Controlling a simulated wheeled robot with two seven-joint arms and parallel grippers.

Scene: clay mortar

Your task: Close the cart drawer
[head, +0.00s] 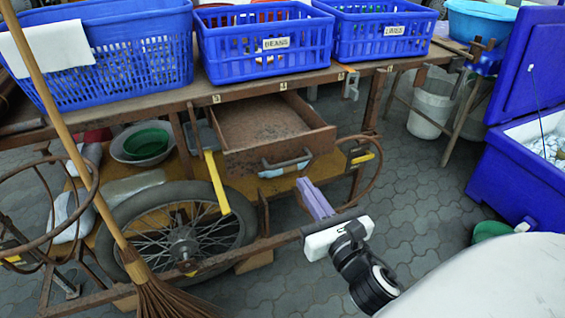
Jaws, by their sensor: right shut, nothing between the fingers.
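The cart drawer (265,122) is a brown, rusty-looking box pulled out from under the cart top, and its inside looks empty. Its front panel carries a grey bar handle (287,163) with light blue ends. My right gripper (316,200) has pale purple fingers that are shut and empty. It is in front of the drawer, below and slightly right of the handle, and appears apart from it. My left gripper is not in view.
Blue baskets (265,47) stand on the cart top. A spoked wheel (182,246) and a broom (155,295) are at lower left. A curved metal hoop (378,165) is right of the drawer. A blue cooler (518,170) stands at right. Paved floor (425,195) lies clear between.

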